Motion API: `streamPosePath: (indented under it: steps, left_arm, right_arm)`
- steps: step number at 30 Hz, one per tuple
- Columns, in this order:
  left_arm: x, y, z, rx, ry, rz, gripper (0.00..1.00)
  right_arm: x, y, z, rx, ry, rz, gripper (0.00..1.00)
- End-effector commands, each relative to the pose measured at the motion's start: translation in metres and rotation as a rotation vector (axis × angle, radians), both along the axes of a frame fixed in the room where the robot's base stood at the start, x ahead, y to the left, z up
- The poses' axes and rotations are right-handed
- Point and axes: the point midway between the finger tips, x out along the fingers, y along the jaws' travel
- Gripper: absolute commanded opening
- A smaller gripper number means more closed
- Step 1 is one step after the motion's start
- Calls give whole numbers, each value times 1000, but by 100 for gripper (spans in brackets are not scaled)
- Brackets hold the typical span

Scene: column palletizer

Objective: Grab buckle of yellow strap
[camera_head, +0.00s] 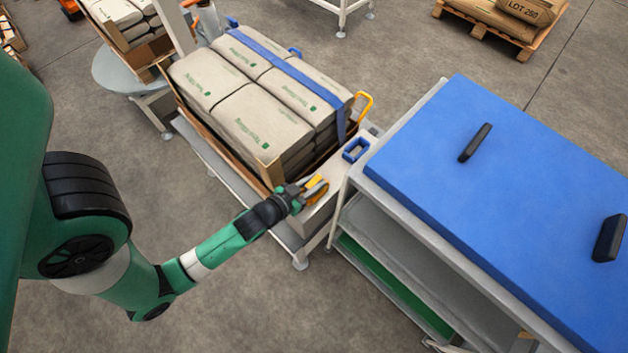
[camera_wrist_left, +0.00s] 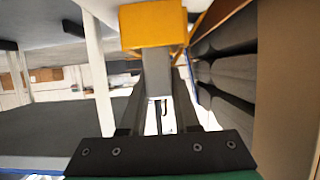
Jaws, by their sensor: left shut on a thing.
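The yellow buckle (camera_head: 317,187) is at the near right corner of the bag pallet, on the grey frame's top. My left gripper (camera_head: 303,193) is shut on it. In the left wrist view the yellow buckle (camera_wrist_left: 153,24) sits at the ends of my left gripper's fingers (camera_wrist_left: 157,80), with a grey part below it between them. How the yellow strap runs from the buckle is not clear. A yellow loop (camera_head: 366,104) stands at the pallet's far right corner. My right gripper is not in view.
A blue strap (camera_head: 285,68) crosses the stacked bags (camera_head: 255,125); a blue buckle (camera_head: 356,150) lies on the grey frame. A blue-topped bench (camera_head: 500,190) with black handles stands close on the right. Open floor (camera_head: 230,300) lies in front.

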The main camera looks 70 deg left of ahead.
Motion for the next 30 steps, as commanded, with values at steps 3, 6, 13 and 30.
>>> streamPosePath:
  steps: [3,6,13,30]
  left_arm:
    - [0,0,0,0,0,0,0]
    - [0,0,0,0,0,0,0]
    - [0,0,11,1,-2,0,0]
    - [0,0,101,0,0,0,0]
  right_arm:
    - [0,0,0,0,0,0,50]
    - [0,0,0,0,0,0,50]
    - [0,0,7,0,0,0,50]
    - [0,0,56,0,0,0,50]
